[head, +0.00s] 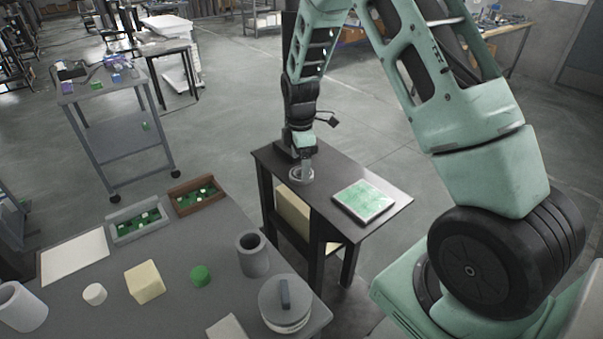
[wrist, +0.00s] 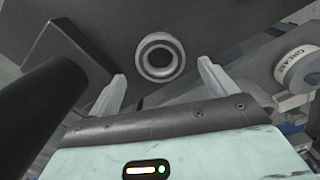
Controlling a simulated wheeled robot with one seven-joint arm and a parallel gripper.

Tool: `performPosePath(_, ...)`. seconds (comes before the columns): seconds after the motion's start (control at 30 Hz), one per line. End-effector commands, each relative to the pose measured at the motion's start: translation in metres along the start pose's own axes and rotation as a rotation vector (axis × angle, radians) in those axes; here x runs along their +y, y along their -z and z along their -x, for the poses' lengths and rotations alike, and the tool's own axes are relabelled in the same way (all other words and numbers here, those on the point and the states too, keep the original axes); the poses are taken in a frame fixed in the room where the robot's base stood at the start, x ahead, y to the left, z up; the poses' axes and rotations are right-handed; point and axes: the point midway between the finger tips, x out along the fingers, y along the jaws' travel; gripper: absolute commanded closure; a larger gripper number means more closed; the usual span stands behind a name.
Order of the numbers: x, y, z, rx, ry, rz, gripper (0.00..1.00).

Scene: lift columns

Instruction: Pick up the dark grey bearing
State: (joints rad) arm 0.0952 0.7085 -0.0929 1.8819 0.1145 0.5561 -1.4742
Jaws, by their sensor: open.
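A grey ring-shaped bearing (head: 300,178) lies near the left end of the small dark side table (head: 390,190). In the wrist view the bearing (wrist: 142,60) shows as a round ring with a dark centre hole, flat on the dark surface. My gripper (head: 302,166) is right above it in the head view, pointing down. In the wrist view my gripper (wrist: 163,75) is open, one finger to each side of the bearing, and nothing is held. I cannot tell how much height is left between fingertips and bearing.
A green and white square pad (head: 364,201) lies on the side table to the right. A white container marked GREASE (wrist: 298,68) shows at the right of the wrist view. The grey workbench (head: 190,245) in front holds trays, blocks and cylinders. A grey cart (head: 118,125) stands back left.

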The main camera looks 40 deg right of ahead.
Motion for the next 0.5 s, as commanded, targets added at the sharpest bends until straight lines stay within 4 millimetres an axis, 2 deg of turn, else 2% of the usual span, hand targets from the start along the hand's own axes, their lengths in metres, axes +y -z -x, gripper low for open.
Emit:
performPosePath(0.2,-0.002,0.001,-0.027,-0.001,0.003,0.002,0.16)
performPosePath(0.5,-0.001,0.001,-0.032,0.000,-0.001,0.002,0.16)
